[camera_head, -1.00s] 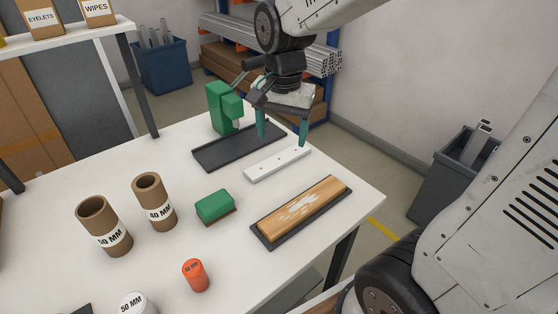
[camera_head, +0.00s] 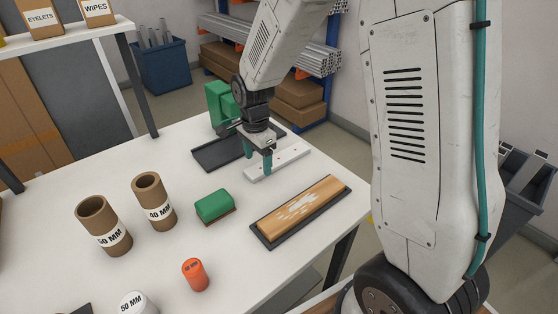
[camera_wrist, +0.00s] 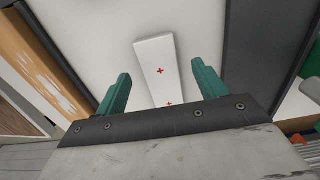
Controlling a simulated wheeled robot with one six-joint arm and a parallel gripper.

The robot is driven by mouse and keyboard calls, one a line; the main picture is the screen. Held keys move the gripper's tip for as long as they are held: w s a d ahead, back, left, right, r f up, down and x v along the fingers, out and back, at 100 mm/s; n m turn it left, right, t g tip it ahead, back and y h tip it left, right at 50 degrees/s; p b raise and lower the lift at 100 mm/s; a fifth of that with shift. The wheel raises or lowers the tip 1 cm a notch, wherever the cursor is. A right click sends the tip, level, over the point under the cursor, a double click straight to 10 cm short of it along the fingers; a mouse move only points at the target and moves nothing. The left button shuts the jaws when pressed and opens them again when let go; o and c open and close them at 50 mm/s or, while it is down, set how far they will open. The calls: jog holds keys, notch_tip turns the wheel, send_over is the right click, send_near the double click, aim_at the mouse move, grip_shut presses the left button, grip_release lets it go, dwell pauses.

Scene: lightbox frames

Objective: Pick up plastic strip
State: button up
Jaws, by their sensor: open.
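The plastic strip (camera_head: 285,160) is a flat white bar with small red marks. It lies on the white table between the dark tray and the wooden board. My gripper (camera_head: 257,161) is over the strip's left part, its teal fingers pointing down. In the wrist view the strip (camera_wrist: 156,62) lies between and beyond the two open fingers of my gripper (camera_wrist: 160,88), and they look apart from it. The strip's near end is hidden by the gripper body in that view. Whether the fingertips reach the table is unclear.
A dark tray (camera_head: 208,158) with a green device (camera_head: 217,104) stands behind the strip. A wooden piece on a dark base (camera_head: 300,210) lies in front. A green block (camera_head: 214,205), an orange cylinder (camera_head: 195,274) and cardboard tubes (camera_head: 154,200) stand left on the table (camera_head: 170,262).

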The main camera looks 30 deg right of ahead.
jog(key=shift+f, duration=1.25)
jog(key=c, duration=1.1)
jog(key=shift+r, duration=0.1)
